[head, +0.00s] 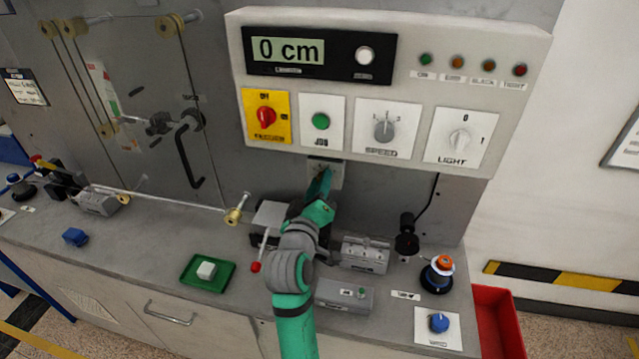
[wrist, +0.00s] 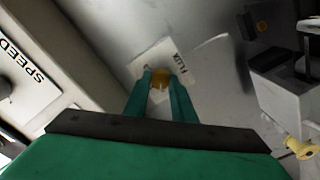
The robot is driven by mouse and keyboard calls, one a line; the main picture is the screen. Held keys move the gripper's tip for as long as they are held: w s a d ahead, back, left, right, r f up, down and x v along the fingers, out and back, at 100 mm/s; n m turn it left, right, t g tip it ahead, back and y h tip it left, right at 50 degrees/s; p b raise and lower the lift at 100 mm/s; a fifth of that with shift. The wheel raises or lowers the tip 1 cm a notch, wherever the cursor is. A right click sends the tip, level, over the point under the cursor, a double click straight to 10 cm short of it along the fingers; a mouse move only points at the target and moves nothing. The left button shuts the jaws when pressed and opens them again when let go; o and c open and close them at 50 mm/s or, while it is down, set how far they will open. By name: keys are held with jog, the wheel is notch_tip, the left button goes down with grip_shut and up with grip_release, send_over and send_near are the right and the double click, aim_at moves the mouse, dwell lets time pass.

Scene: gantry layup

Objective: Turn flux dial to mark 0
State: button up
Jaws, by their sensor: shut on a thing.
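The flux dial (wrist: 160,79) is a small yellow-orange knob on a white plate (wrist: 150,58) marked FLUX, seen in the wrist view. My gripper (wrist: 161,84) has its two green fingers on either side of the knob and is shut on it. In the head view my gripper (head: 320,186) reaches up to the wall just below the control panel. There the dial is hidden behind it, and only part of its plate (head: 332,168) shows. The dial's marks and pointer cannot be read in either view.
Above is the control panel (head: 390,75) with a 0 cm display, a red switch, a green button and dials. Below, the bench holds a red-knobbed lever (head: 256,267), a grey box (head: 365,254) and a green tray (head: 208,286) with a white block.

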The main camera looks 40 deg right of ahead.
jog(key=shift+n, duration=0.7)
jog(key=o, duration=1.1)
jog(key=shift+c, duration=0.2)
jog(key=v, duration=1)
jog(key=shift+s+a, duration=0.25)
jog(key=shift+a, duration=0.05)
jog(key=shift+f, duration=0.1)
